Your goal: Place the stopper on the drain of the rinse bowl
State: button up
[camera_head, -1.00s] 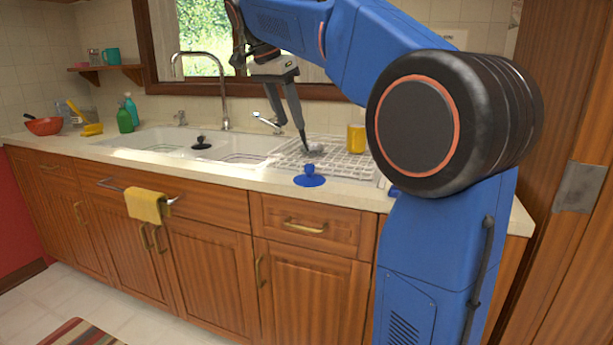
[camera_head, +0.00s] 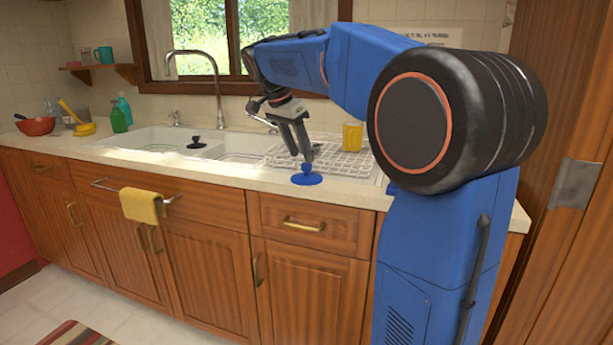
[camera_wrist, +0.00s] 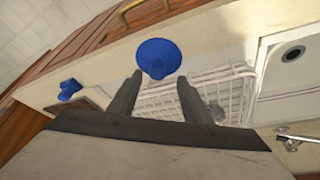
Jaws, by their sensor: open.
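A blue stopper (camera_head: 307,178) with an upright knob lies on the counter in front of the wire rack. It also shows in the wrist view (camera_wrist: 158,58), just beyond my fingertips. My gripper (camera_head: 302,158) is open and empty, pointing down just above this stopper; in the wrist view its two fingers (camera_wrist: 160,77) are spread apart. The double sink (camera_head: 155,138) is to the left; its nearer, right-hand bowl (camera_head: 240,154) is beside the rack. In the wrist view a round drain (camera_wrist: 293,53) shows uncovered in a white bowl. A black stopper (camera_head: 196,143) stands at the sink's middle.
The white wire rack (camera_head: 340,162) holds a yellow cup (camera_head: 352,137). The tall faucet (camera_head: 217,90) rises behind the sink. A red bowl (camera_head: 36,126) and green bottle (camera_head: 118,120) are far left.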

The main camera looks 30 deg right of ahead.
aim_at(306, 164)
jog(key=shift+s+x, duration=0.1)
jog(key=shift+x, duration=1.25)
jog(key=shift+s+x, duration=0.15)
jog(key=shift+x, duration=1.25)
jog(key=shift+r, duration=0.1)
grip_shut()
